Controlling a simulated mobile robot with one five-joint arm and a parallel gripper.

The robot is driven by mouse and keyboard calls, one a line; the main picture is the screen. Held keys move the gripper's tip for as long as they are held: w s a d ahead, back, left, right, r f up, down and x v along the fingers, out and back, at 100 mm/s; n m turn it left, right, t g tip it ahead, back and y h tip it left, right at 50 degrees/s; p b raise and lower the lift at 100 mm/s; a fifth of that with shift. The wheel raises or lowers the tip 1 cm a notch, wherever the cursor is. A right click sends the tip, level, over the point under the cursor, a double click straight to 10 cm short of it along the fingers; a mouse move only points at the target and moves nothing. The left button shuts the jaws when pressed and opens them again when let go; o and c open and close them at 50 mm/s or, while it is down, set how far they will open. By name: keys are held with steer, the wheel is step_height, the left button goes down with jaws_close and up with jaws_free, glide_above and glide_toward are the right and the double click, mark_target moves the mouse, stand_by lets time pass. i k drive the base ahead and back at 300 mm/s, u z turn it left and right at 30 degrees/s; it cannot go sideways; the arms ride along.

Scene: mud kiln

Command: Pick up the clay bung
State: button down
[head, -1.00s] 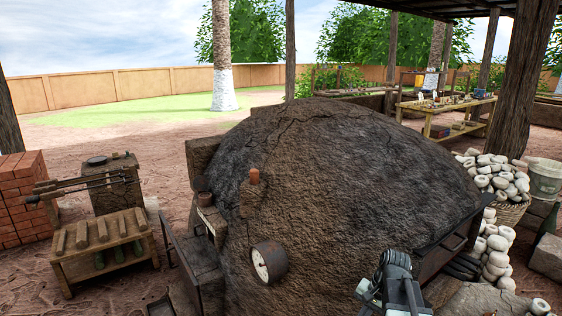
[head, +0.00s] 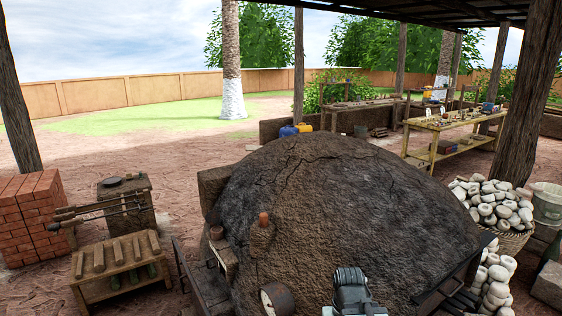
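A small reddish-brown clay cylinder, which looks like the clay bung (head: 263,219), stands upright on the front of the domed mud kiln (head: 350,190), left of the middle. Its lower end meets a patch of the kiln's surface. A part of my arm with my gripper (head: 350,290) shows at the bottom edge, right of the middle, well apart from the bung. The fingertips cannot be made out, so I cannot tell whether the gripper is open or holds anything.
A small brown pot (head: 215,232) sits left of the bung on a ledge. A round gauge (head: 277,298) juts from the kiln's front. A low wooden bench (head: 122,262) and red bricks (head: 30,215) stand left. A basket of pale rounded pieces (head: 492,205) stands right.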

mark_target(263, 218)
steer(key=u, duration=0.25)
steer(key=i, duration=0.95)
steer(key=u, duration=2.5)
